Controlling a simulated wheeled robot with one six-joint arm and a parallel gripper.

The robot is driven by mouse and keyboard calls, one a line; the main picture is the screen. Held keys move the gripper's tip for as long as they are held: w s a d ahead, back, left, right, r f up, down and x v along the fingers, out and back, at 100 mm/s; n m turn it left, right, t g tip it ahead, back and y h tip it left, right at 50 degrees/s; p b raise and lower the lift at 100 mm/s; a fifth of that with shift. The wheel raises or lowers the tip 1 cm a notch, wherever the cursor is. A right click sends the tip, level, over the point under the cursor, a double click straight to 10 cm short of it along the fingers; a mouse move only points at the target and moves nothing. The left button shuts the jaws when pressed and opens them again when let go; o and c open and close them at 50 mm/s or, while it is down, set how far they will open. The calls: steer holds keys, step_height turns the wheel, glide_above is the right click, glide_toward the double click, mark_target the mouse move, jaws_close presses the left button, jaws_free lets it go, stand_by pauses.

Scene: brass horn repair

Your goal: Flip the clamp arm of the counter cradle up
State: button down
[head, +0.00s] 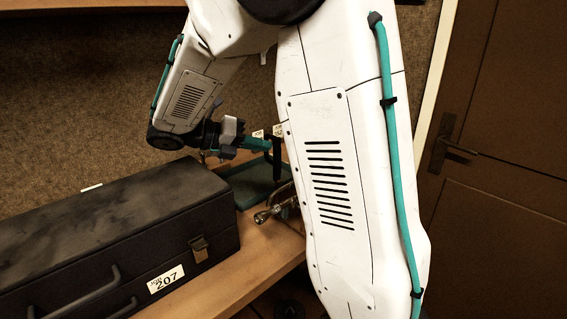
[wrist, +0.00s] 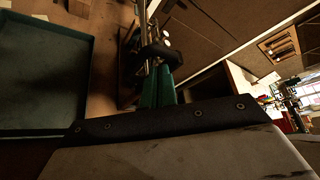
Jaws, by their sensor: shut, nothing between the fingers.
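My gripper (head: 268,146) is shut and empty, its teal fingers pointing right above the counter in the head view. The fingers also show in the wrist view (wrist: 157,78). A dark upright piece (head: 278,165) stands at the fingertips in the head view; I cannot tell whether it is the clamp arm or touches them. Metal parts of what looks like the counter cradle (head: 283,199) show below, with a round-ended metal piece (head: 262,216). My arm hides the rest of the cradle. The clamp arm's position is not clear.
A black case (head: 120,225) marked 207 fills the counter (head: 262,250) on the left. A teal tray (head: 228,170) lies behind it and shows at left in the wrist view (wrist: 45,75). A brown door (head: 500,150) is on the right.

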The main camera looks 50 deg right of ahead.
steer(key=s+a+r, duration=0.1)
steer(key=s+a, duration=0.3)
steer(key=s, duration=0.8)
steer(key=shift+s, duration=0.4)
steer(key=shift+r+m, duration=0.1)
steer(key=shift+m, duration=0.2)
steer(key=s+a+f+m+t+y, duration=0.2)
steer(key=s+a+f+m+y, duration=0.3)
steer(key=m, duration=0.7)
steer(key=s+a+r+m+t+y, duration=0.1)
steer(key=s+a+m+t+y, duration=0.2)
steer(key=m, duration=0.7)
steer(key=a+t+y, duration=0.2)
steer(key=a+y, duration=0.2)
steer(key=shift+a+r+t+y, duration=0.15)
steer(key=shift+r+t+y, duration=0.1)
steer(key=shift+t+y, duration=0.05)
